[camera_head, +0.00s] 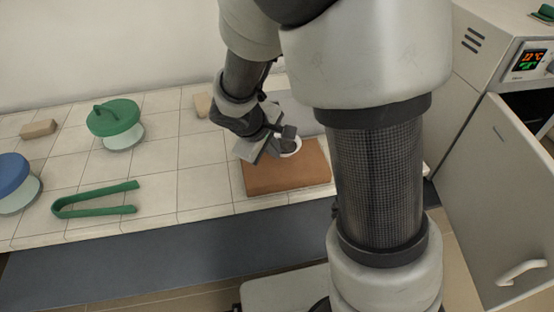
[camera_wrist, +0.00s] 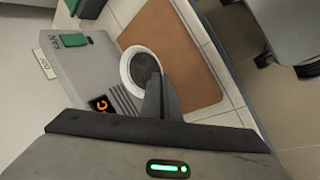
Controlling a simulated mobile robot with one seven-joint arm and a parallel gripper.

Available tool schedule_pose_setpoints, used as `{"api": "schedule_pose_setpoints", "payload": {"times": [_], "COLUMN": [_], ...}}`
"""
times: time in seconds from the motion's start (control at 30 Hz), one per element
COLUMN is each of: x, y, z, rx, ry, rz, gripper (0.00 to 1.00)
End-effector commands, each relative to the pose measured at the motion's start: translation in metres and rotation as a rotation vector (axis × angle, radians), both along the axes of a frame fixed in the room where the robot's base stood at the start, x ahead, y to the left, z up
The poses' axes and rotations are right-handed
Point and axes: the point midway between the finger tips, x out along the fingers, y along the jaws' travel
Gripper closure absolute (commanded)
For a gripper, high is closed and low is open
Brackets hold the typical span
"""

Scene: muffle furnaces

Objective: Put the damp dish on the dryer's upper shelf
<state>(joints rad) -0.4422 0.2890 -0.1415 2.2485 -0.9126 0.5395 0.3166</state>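The small round dish (camera_head: 291,146) has a white rim and stands on a brown board (camera_head: 300,178) on the tiled bench. Its dark inside shows in the wrist view (camera_wrist: 146,65). My gripper (camera_head: 283,138) is at the dish, pointing down over the board. In the wrist view its two fingers (camera_wrist: 161,82) are close together at the dish's near right rim and cover part of it. I cannot tell whether they are clamped on the rim. The dryer (camera_head: 520,48) stands at the right, its door (camera_head: 495,180) swung open. Its shelves are hidden from view.
A green-lidded jar (camera_head: 122,135), a blue-lidded jar (camera_head: 14,190), green tongs (camera_head: 95,200) and a small tan block (camera_head: 38,128) are on the bench's left. A grey device (camera_wrist: 85,75) with an orange display stands beside the dish. The open door juts out right of the bench.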

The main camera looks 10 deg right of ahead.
Motion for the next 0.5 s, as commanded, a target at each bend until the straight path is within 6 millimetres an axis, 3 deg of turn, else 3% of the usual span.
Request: {"api": "schedule_pose_setpoints", "payload": {"times": [0.3, 0.5], "x": [0.000, 0.001], "y": [0.000, 0.000], "z": [-0.040, -0.045], "rx": [0.000, 0.002], "ry": [0.000, -0.003], "rz": [-0.001, -0.002], "gripper": [1.00, 1.00]}}
